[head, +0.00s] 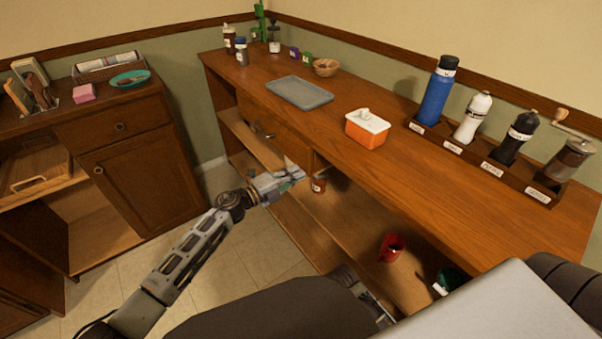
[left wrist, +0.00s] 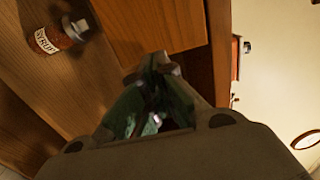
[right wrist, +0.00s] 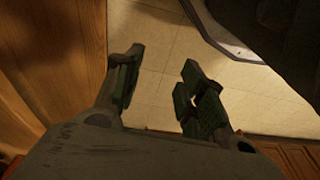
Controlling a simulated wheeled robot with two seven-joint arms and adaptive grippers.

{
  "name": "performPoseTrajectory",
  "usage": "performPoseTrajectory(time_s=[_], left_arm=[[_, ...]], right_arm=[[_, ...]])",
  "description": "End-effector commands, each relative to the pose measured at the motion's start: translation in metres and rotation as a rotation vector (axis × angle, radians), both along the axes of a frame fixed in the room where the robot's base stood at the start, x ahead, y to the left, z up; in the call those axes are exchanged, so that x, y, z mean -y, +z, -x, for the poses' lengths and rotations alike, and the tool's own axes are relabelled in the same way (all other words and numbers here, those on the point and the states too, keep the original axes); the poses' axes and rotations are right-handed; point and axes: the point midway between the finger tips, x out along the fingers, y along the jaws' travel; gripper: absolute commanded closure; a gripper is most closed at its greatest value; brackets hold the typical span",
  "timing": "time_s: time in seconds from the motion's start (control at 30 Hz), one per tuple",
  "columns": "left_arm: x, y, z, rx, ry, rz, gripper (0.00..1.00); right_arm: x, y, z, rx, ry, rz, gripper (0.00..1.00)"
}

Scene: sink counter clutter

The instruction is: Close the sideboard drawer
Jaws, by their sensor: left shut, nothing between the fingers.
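The sideboard (head: 350,190) is the long wooden counter running along the right wall. Its drawer (head: 285,137) is under the top, left of the open shelf bay, with a dark handle (head: 262,131) on its front. I cannot tell clearly how far the drawer stands out. My left gripper (head: 297,174) is shut and empty, close to the drawer's right end; contact cannot be made out. Its fingers also show in the left wrist view (left wrist: 152,95) against brown wood. My right gripper (right wrist: 160,75) is open and empty in the right wrist view, over the tiled floor beside a wood panel.
A syrup bottle (left wrist: 57,35) stands in the open bay near my left gripper. A red mug (head: 391,248) is on the lower shelf. The top holds a grey tray (head: 299,92), an orange tub (head: 366,130) and a rack of bottles (head: 480,160). A cabinet (head: 140,180) stands left.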

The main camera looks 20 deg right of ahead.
Motion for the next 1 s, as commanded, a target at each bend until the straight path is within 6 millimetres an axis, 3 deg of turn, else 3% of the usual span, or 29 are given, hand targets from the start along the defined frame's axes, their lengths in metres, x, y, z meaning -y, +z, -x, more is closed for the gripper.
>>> performPoseTrajectory(time_s=[0.7,1.0], left_arm=[[-0.064,-0.001,0.015,-0.001,0.001,-0.002,1.00],[-0.091,-0.001,0.022,0.000,0.001,-0.001,1.00]], right_arm=[[0.003,-0.015,0.007,-0.031,-0.002,0.014,0.60],[0.004,-0.021,0.000,-0.018,-0.005,0.016,0.60]])
